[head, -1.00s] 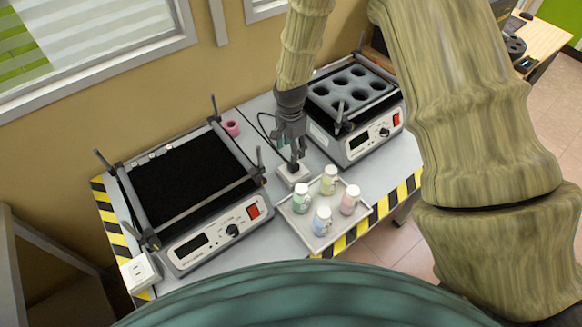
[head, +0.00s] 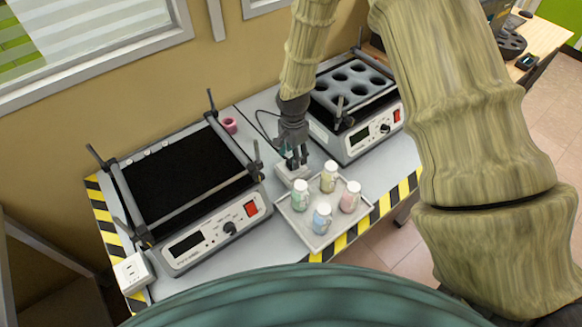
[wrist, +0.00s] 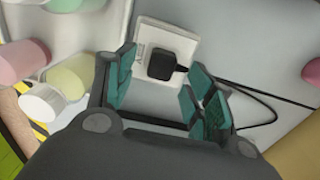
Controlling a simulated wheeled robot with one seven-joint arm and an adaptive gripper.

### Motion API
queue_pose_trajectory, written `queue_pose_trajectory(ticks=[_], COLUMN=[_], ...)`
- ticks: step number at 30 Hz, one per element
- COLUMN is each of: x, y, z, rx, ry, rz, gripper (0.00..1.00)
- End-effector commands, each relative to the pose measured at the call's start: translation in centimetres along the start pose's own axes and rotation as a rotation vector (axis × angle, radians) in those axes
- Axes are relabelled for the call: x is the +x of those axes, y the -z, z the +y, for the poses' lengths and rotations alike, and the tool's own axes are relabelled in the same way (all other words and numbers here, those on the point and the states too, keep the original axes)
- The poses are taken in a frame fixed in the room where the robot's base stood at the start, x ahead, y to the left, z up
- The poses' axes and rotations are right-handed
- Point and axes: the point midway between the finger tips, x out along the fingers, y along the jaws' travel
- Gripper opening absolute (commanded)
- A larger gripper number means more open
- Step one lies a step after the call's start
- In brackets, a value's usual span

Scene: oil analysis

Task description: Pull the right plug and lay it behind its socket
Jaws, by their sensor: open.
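The right plug, black, sits in its white socket (head: 285,171) on the table in the head view, mostly hidden by my gripper (head: 294,157). In the wrist view the black plug (wrist: 163,62) stands in the white socket box (wrist: 143,36), its cable running off to the right. My gripper (wrist: 161,85) is open there, with teal-padded fingers on the left and right. The plug appears between and slightly beyond the fingertips; I cannot tell whether they touch it.
A tray (head: 312,246) with several capped bottles stands close to the right socket. A black-topped device (head: 215,240) is on the left and one with round holes (head: 375,140) behind right. Another white socket (head: 131,272) is at the front left. A pink ring (head: 230,125) lies at the back.

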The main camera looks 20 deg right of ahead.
Motion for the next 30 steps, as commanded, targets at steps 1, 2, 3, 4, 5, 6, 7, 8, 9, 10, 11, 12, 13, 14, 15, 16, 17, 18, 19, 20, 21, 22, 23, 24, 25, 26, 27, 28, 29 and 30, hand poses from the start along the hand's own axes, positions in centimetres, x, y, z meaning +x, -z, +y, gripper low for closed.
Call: queue_pose_trajectory(ticks=[1,2,3,4,5,6,7,8,9,10,11,12,13,14,15,16,17,18,19,20,21,22,23,24,25,26,27,28,29,30], x=[0.9,1.2,1.6,2.0,2.3,2.7,2.9,3.2,3.4,3.6,3.7,3.8,3.8,3.9,3.9,3.9,3.9,3.8,3.8,3.8,3.8,3.8,3.8,3.8,3.8,3.8,3.8,3.8,3.8,3.8], y=[0.0,0.0,0.0,0.0,0.0,0.0,0.0,0.0,0.0,0.0,0.0,0.0,0.0,0.0,0.0,0.0,0.0,0.0,0.0,0.0,0.0,0.0,0.0,0.0,0.0,0.0,0.0,0.0,0.0,0.0], z=[0.0,0.0,-0.1,-0.1,-0.1,-0.1,-0.1,-0.1,-0.1,-0.1,-0.1,-0.1,-0.1,-0.1,-0.1,-0.1,-0.1,-0.1,-0.1,-0.1,-0.1,-0.1,-0.1,-0.1,-0.1,-0.1,-0.1,-0.1,-0.1,-0.1], rx=[0.0,0.0,0.0,0.0,-0.001,-0.001,-0.001,0.0,0.0,0.0,0.0,0.0,-0.001,-0.001,-0.001,-0.001,-0.001,-0.001,-0.001,-0.001,-0.001,-0.001,-0.001,-0.001,-0.001,-0.001,-0.001,-0.001,-0.001,-0.001], ry=[-0.001,0.0,0.0,0.001,0.001,0.001,0.001,0.001,0.001,0.001,0.001,0.001,0.001,0.001,0.001,0.001,0.001,0.001,0.001,0.001,0.001,0.001,0.001,0.001,0.001,0.001,0.001,0.001,0.001,0.001], rz=[0.0,0.001,0.001,0.001,0.001,0.001,0.001,0.001,0.001,0.001,0.001,0.001,0.001,0.001,0.001,0.001,0.001,0.001,0.001,0.001,0.001,0.001,0.001,0.001,0.001,0.001,0.001,0.001,0.001,0.001], gripper=[0.54,0.54,0.54,0.54,0.54,0.54,0.54,0.54,0.54,0.54,0.54,0.54,0.54,0.54,0.54,0.54,0.54,0.54,0.54,0.54,0.54,0.54,0.54,0.54,0.54,0.54,0.54,0.54,0.54,0.54])
